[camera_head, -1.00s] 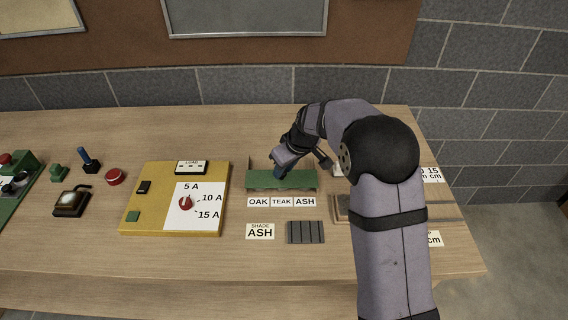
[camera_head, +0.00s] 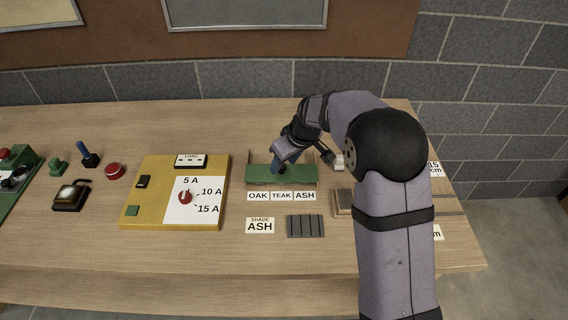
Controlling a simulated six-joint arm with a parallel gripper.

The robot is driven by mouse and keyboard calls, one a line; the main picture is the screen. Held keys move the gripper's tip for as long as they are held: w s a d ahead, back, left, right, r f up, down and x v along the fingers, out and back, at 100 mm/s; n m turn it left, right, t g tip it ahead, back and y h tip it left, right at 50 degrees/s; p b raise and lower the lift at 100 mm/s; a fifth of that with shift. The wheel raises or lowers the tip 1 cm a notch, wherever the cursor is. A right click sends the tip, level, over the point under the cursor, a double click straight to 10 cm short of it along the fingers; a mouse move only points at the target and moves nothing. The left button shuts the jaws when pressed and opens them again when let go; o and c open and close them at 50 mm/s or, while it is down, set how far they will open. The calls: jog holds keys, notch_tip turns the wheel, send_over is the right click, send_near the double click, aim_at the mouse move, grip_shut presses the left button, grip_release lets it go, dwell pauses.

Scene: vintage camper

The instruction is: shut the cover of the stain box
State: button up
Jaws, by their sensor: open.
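The stain box stands on the bench behind the OAK, TEAK and ASH labels (camera_head: 281,196). Its green cover (camera_head: 297,175) shows as a wide panel facing the camera, with a thin brown strip of the box along its lower edge. Thin upright edges rise behind the panel at both ends. How far the cover is tilted is hard to tell. My gripper (camera_head: 277,168) reaches down from behind and right, its blue tip over the middle-left of the cover. It looks at or very near the green surface; contact cannot be made out. Nothing shows held in it.
A yellow board (camera_head: 148,212) with a red dial stands left of the box. My arm hides part of the bench at right. The bench between box and wall is clear.

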jog(key=b+v, duration=0.1)
jog(key=v, duration=0.5)
jog(key=shift+s+r, duration=0.1)
jog(key=shift+r, duration=0.05)
dwell(0.4)
